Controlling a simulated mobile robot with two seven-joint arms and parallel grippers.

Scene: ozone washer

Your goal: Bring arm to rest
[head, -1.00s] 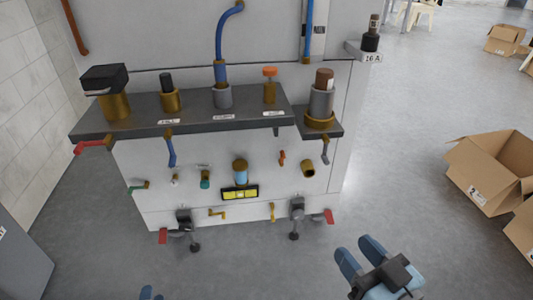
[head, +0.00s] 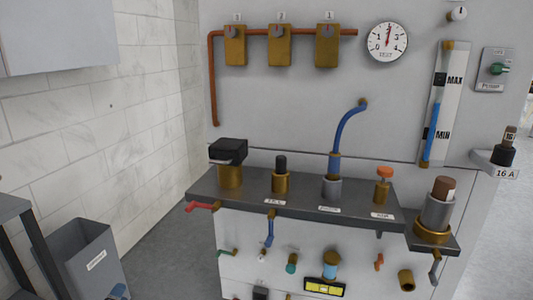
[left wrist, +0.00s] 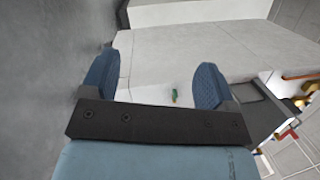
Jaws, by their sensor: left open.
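My left gripper (left wrist: 154,84) shows in the left wrist view with its two blue fingers spread wide and nothing between them. In the left wrist view a pale panel (left wrist: 170,65) and a small green part (left wrist: 174,96) lie beyond the fingers. My right gripper is not in view.
The washer's dark shelf (head: 345,213) carries valves and a blue hose (head: 347,125). A red lever (head: 203,206) sticks out at its left end. A grey bin (head: 82,255) and a dark table (head: 15,212) stand at the left. Floor (head: 170,245) is clear between bin and washer.

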